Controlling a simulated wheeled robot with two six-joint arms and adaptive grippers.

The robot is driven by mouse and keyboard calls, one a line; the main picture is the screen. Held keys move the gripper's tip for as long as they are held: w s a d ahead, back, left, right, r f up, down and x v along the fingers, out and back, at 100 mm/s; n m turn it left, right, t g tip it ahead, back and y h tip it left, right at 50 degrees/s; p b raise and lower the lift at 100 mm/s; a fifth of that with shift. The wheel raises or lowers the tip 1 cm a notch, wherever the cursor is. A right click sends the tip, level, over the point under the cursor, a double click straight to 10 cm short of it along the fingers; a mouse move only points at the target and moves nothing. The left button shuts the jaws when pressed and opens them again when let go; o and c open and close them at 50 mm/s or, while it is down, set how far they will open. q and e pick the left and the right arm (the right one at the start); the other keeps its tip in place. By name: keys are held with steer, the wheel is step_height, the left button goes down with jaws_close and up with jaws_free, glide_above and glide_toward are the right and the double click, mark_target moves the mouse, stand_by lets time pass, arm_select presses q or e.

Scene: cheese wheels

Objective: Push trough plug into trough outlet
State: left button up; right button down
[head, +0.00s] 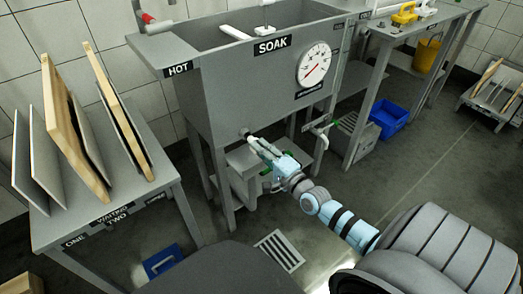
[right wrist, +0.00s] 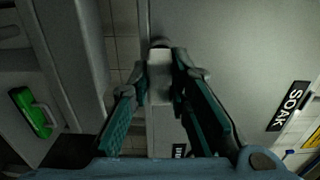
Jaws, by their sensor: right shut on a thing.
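The grey metal trough (head: 225,88) carries a SOAK sign and a HOT sign. Its outlet (head: 244,132) is a short dark stub low on the front wall, and it also shows in the right wrist view (right wrist: 160,43). My right gripper (head: 259,147) is in front of the outlet and shut on the pale trough plug (right wrist: 160,70), which lies between its fingertips. The plug's far end is right at the outlet; I cannot tell whether it is inside or only touching. My left gripper is not in view.
A round dial (head: 314,66) is on the trough front. A grey stand (head: 252,162) is below the outlet; a green-handled item (right wrist: 34,112) is beside it. A table with upright boards (head: 75,130) is left. A blue crate (head: 389,117) and floor grate (head: 279,250) are on the floor.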

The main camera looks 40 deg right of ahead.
steer(key=shift+w, duration=0.1)
stand_by(0.6)
steer(key=shift+w+b, duration=0.9)
steer(key=shift+w, duration=0.75)
steer(key=c, duration=1.4)
jaws_free()
steer(key=s+p, duration=0.4)
steer(key=s, duration=0.4)
steer(key=s+a+r+n+g+y+p, duration=0.1)
steer(key=a+r+n+y+p, duration=0.1)
steer(key=r, duration=0.7)
steer(key=s+a+r+n+g+y+p, duration=0.1)
steer(key=a+r+n+y+p, duration=0.2)
steer(key=r, duration=0.7)
steer(key=s+a+r+n+g+y+p, duration=0.1)
steer(key=s+a+r+n+y+p, duration=0.1)
steer(key=a+r+y+p, duration=0.3)
steer(key=shift+a+r+n+g+y+p, duration=0.15)
steer(key=shift+a+r+y, duration=0.2)
steer(key=shift+r, duration=0.45)
steer(key=shift+a+r+n+g+y+p, duration=0.1)
steer(key=shift+a+r, duration=0.4)
steer(key=shift+r, duration=0.25)
steer(key=shift+a+r+n+g+y+p, duration=0.15)
steer(key=shift+a+r+y, duration=0.2)
steer(key=shift+r, duration=0.45)
